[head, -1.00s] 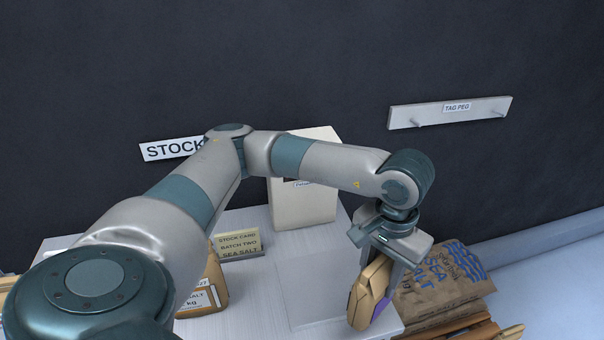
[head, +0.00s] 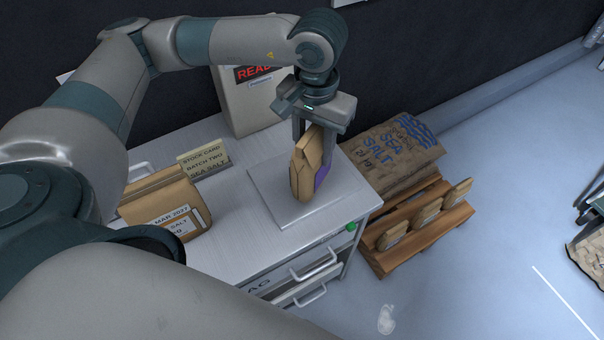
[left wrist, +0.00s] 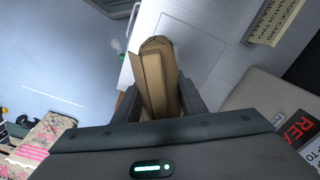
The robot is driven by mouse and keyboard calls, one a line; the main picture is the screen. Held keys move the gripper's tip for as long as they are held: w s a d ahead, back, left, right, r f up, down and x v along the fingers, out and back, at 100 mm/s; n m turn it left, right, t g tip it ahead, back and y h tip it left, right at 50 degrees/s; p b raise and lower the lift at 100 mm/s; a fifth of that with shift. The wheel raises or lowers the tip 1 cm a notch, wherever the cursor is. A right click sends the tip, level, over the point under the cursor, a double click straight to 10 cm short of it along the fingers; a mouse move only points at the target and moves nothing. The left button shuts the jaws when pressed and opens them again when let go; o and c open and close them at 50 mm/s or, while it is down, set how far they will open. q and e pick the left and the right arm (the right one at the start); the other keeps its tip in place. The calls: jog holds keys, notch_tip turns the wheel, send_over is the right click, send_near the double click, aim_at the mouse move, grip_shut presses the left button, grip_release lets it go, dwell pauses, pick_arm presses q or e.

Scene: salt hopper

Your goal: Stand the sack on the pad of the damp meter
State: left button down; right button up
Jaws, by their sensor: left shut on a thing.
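The sack (head: 305,174) is a small brown paper bag with a purple patch on its right side. My left gripper (head: 313,160) is shut on it and holds it roughly upright over the pad (head: 265,192), a thin pale square plate on the cabinet top. Whether the sack's base touches the pad I cannot tell. The damp meter's cream housing (head: 243,105) stands behind the pad with a dark "READ..." display. In the left wrist view the sack (left wrist: 158,80) sits between the fingers, with the pad (left wrist: 188,40) beyond it. My right gripper is not in view.
Other brown sacks (head: 165,205) stand on the cabinet at left, by a stock card (head: 205,160). A green button (head: 351,226) is at the cabinet's front edge.

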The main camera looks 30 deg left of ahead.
pick_arm(q)
jog(key=shift+w+r, duration=0.1)
jog(key=shift+w, duration=0.05)
jog(key=shift+w+d, duration=0.2)
jog(key=w+d+r+n+b, duration=0.1)
jog(key=w+d+r+n, duration=0.3)
jog(key=w+d+n, duration=0.2)
jog(key=shift+w+d+n, duration=0.15)
jog(key=shift+w+n, duration=0.3)
jog(key=shift+n, duration=0.25)
